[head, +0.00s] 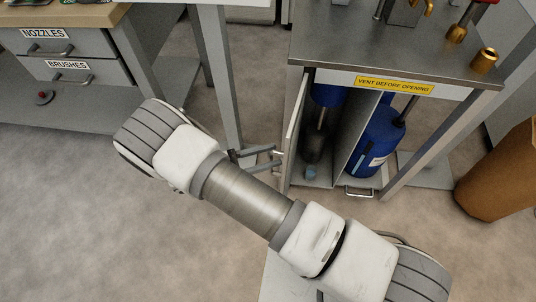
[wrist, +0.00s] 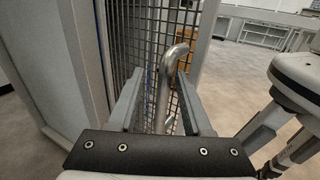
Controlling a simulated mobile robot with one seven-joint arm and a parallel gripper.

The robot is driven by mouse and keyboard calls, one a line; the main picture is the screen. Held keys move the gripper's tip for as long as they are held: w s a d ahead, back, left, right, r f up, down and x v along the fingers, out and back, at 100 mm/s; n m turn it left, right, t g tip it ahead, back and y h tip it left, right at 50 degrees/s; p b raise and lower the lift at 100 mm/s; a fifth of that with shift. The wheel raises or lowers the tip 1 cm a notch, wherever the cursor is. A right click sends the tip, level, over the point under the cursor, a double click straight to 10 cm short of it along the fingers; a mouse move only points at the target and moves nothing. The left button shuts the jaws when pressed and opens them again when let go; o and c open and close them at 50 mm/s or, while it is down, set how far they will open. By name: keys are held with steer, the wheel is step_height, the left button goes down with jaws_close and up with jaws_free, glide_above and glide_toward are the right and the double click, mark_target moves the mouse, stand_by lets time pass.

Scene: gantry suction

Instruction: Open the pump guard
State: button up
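The pump guard looks like a mesh panel (wrist: 138,38) in a grey frame in the wrist view. In the head view, a thin pale panel (head: 294,125) at the left of the cabinet front is seen nearly edge-on; it appears to stand out from the cabinet. A curved metal handle (wrist: 165,85) stands in front of the mesh, between my fingers. My gripper (head: 262,158) is at this handle, left of the panel. In the wrist view my gripper (wrist: 160,105) is open, with fingers on both sides of the handle and visible gaps.
The cabinet (head: 400,68) carries a yellow "VENT BEFORE OPENING" label (head: 394,85). Inside are a dark pump-like cylinder (head: 317,135) and a blue canister (head: 372,145). A grey table leg (head: 218,85) stands close behind my gripper. A brown drum (head: 500,180) is at right.

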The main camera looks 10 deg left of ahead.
steer(key=shift+a, duration=0.1)
steer(key=v, duration=1.7)
steer(key=shift+p, duration=0.35)
steer(key=shift+s+a+f, duration=0.1)
steer(key=shift+a, duration=0.1)
